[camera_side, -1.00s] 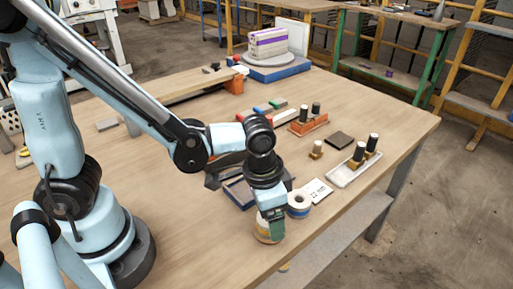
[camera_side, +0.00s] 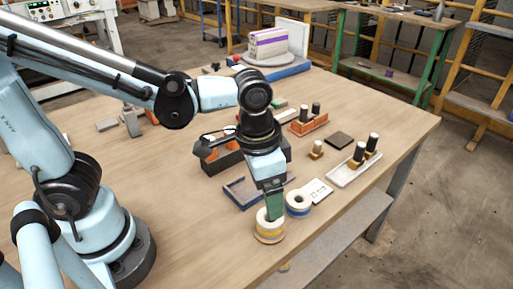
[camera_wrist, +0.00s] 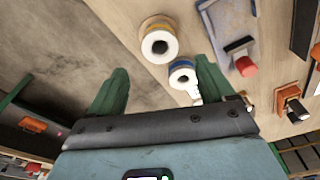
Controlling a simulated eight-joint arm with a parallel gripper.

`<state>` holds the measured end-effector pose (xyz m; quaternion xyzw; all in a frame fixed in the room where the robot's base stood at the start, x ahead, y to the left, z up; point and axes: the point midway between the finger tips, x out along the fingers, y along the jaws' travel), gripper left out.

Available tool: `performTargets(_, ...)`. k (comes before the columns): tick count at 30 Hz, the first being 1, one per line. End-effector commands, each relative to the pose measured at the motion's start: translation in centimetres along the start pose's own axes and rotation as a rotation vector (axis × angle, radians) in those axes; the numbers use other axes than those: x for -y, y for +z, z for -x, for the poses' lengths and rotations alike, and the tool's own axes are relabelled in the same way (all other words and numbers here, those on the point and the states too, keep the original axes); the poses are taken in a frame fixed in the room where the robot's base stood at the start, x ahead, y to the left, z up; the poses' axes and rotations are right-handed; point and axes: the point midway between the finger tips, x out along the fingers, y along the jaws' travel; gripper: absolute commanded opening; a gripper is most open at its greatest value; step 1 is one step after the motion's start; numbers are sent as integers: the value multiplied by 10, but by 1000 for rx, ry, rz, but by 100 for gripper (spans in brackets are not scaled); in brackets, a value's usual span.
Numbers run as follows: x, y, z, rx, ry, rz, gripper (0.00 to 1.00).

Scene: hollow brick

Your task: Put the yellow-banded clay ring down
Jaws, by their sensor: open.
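The yellow-banded clay ring (camera_side: 269,229) stands flat on the table near its front edge, pale on top with a yellow and tan side. In the wrist view it is the pale ring with a tan rim (camera_wrist: 158,42), its round hole facing up. I cannot tell if it sits on another piece. My gripper (camera_side: 273,213) is just above and behind it in the side view.
A white card (camera_side: 318,191) lies beside the blue-banded ring. A shallow blue tray (camera_side: 240,196) lies behind. The table's front edge is close; the left front area is clear.

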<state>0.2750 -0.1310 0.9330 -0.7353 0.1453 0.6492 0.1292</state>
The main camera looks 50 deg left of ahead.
Motion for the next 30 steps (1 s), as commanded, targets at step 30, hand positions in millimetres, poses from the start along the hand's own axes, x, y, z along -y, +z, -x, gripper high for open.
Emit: performTargets(30, 115, 28, 40, -439, -118, 340, 82)
